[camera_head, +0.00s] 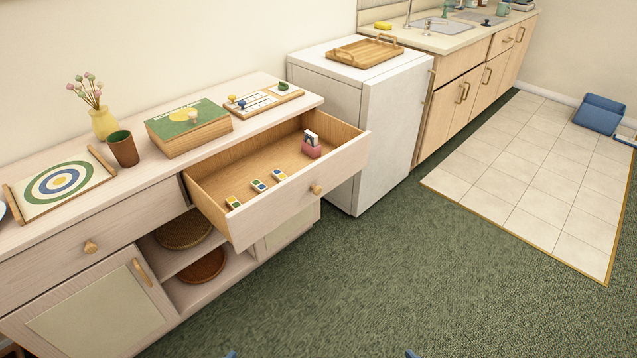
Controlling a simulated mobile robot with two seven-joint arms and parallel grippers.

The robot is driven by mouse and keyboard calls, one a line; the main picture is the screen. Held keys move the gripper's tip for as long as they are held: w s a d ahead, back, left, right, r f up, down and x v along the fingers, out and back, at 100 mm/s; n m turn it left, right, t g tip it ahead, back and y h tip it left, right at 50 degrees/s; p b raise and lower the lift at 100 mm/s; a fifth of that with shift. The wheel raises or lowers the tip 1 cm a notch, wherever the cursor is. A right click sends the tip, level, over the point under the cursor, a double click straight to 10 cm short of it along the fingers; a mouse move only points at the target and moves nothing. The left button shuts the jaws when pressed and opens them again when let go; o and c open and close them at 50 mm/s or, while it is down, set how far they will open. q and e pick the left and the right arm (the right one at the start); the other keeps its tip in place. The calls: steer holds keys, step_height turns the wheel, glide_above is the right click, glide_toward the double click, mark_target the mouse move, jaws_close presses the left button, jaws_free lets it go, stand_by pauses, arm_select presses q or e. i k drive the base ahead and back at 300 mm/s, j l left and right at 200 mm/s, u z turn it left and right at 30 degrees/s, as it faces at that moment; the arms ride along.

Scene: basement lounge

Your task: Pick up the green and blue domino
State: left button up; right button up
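Three small white dominoes with coloured squares lie in a row in the open wooden drawer (240,243). The left domino (233,202) seems to show yellow and green. The middle domino (258,186) seems to show blue and green, and the right domino (279,175) yellow and blue. They are too small to be sure of the colour pairs. Only tiny blue tips show at the bottom edge, probably my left gripper (231,354) and my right gripper (411,354). Both are far from the drawer, and whether they are open is not visible.
A pink holder with cards (311,150) stands at the drawer's right end. The drawer juts from a pale cabinet (105,287), whose top bears a book-like box (188,127), cup (123,149), vase (103,123) and target tray (60,183). A white appliance (388,130) stands right. The green carpet is clear.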

mark_target(257, 184)
steer(key=i+l+u, duration=0.15)
steer(key=l, duration=0.2)
steer(key=i+l+u, duration=0.15)
steer(key=i+l, duration=0.15)
steer(key=i+l+u, duration=0.2)
steer(key=l, duration=0.2)
steer(key=i+l+u, duration=0.15)
steer(key=l, duration=0.15)
steer(key=i+l+u, duration=0.15)
steer(key=l, duration=0.15)
steer(key=i+l+u, duration=0.2)
steer(key=i+l, duration=0.3)
steer(key=i, duration=0.15)
steer(key=i+l, duration=0.3)
steer(key=i, duration=0.15)
